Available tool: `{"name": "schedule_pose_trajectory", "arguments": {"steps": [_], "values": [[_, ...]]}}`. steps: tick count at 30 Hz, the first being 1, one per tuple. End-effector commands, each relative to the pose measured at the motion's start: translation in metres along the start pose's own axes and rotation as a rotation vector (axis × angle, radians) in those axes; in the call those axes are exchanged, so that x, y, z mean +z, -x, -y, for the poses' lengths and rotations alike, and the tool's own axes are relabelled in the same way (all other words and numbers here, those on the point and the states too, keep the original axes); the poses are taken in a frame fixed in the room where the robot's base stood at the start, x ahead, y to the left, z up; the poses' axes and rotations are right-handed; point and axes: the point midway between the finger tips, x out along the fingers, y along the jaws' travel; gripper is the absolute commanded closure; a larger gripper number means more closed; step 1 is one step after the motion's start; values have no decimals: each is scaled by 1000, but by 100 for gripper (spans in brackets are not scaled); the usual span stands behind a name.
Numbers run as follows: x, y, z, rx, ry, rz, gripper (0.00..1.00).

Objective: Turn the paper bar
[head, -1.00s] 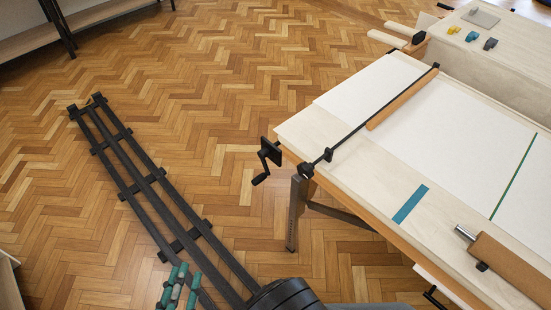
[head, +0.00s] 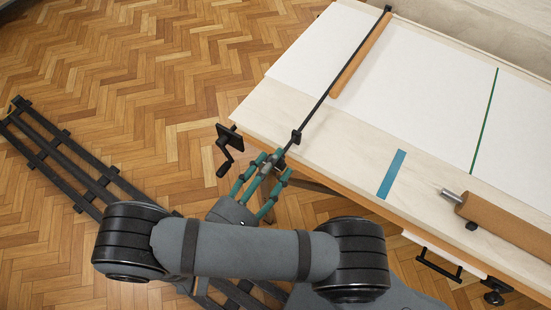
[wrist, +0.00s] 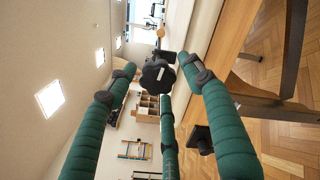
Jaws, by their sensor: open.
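The paper bar (head: 317,110) is a thin black rod lying slantwise across the white paper on the table, with a brown strip (head: 360,55) beside its far part. Its near end passes a small black bracket (head: 296,136) at the table edge. My gripper (head: 268,163) has green, ribbed fingers and is open just off that edge, close to the bar's near end. In the wrist view, a black round knob (wrist: 158,75) sits between and beyond the fingertips (wrist: 160,82). I cannot tell whether any finger touches it.
A black crank (head: 228,148) sticks out at the table's left corner, close to my fingers. A brown roller (head: 505,225) and a blue strip (head: 392,174) lie on the table (head: 350,150). A black handle (head: 438,268) juts from the front.

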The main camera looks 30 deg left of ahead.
Motion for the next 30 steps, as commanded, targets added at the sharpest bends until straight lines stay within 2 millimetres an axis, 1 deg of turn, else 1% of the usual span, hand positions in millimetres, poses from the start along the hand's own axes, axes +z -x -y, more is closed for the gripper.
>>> {"name": "schedule_pose_trajectory", "arguments": {"steps": [1, 4, 13, 30], "values": [[1, -5, 0, -2, 2, 2, 49], [0, -11, 0, -1, 1, 1, 49], [0, -13, 0, -1, 0, 1, 49], [-1, -13, 1, -3, 2, -3, 82]]}}
